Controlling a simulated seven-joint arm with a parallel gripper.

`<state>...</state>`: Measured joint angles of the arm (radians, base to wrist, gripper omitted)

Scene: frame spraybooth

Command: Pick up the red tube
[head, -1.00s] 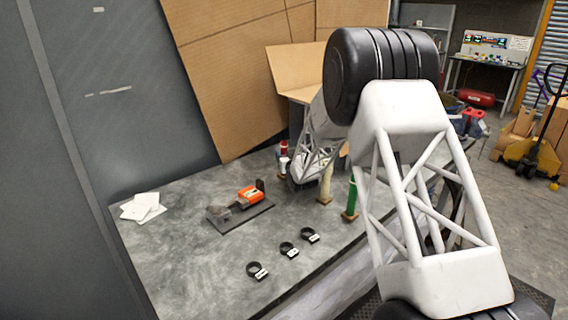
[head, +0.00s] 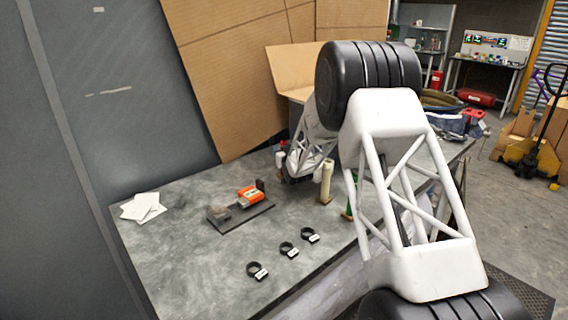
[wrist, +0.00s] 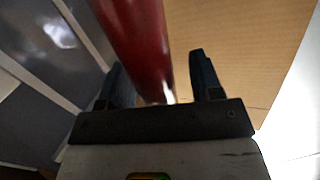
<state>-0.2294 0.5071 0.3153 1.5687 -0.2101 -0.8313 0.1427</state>
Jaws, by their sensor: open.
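The red tube (wrist: 138,40) is large and close in the wrist view, rising from between the two dark fingers of my gripper (wrist: 162,78) to the top edge. The fingers are open, with a clear gap on the right finger's side; the tube is nearer the left finger. I cannot tell whether it touches that finger. In the head view the red tube (head: 284,146) is a small red piece at the back of the table, partly hidden by my arm. My gripper is mostly hidden there.
A cream tube (head: 327,180) and a green tube (head: 350,196) stand right of my arm's end, the green one partly covered by my arm. The grey table (head: 200,265) also holds an orange device (head: 250,195), black rings (head: 288,249) and white cards (head: 144,208). Cardboard (head: 240,80) leans behind.

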